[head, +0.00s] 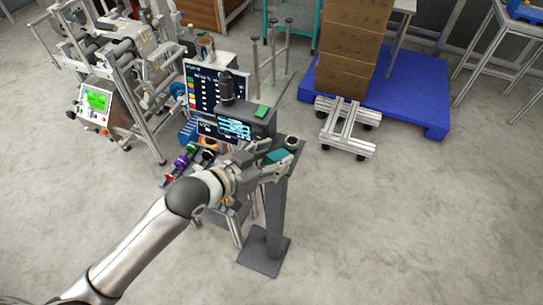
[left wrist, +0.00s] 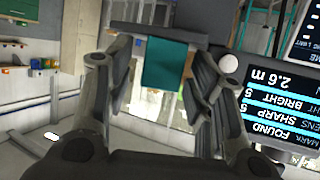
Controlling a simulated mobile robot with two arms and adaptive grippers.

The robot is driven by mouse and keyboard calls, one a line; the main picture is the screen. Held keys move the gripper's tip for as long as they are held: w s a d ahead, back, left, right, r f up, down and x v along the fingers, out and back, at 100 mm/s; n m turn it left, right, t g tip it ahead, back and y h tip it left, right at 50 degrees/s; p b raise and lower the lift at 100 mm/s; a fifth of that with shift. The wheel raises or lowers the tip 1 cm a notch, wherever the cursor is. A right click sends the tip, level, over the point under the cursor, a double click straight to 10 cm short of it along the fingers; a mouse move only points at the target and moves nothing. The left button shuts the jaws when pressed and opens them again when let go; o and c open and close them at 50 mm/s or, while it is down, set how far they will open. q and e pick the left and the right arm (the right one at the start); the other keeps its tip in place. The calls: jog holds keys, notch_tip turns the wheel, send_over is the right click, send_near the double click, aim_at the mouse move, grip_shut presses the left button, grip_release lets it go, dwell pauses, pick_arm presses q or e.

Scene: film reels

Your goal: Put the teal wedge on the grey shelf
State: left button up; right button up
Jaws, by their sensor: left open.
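The teal wedge (head: 277,156) is between the fingers of my left gripper (head: 279,164) in the head view. In the left wrist view, which is upside down, the teal wedge (left wrist: 165,65) sits against a dark grey slab (left wrist: 160,35) and appears to rest on it. The slab looks like the top of the grey stand (head: 274,205). My left gripper (left wrist: 160,75) is open, with its fingers on either side of the wedge. A gap shows on the wedge's left; contact on its right is unclear. My right gripper is not in view.
A screen device with a green piece (head: 261,112) stands just behind the gripper. A small round object (head: 291,142) is beside the wedge. A low wheeled frame (head: 348,128) and a blue pallet (head: 415,100) with stacked boxes (head: 352,45) stand behind. The floor at right is clear.

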pick_arm(q)
jog(key=shift+r, duration=0.1)
jog(key=shift+r, duration=0.1)
jog(key=v, duration=1.2)
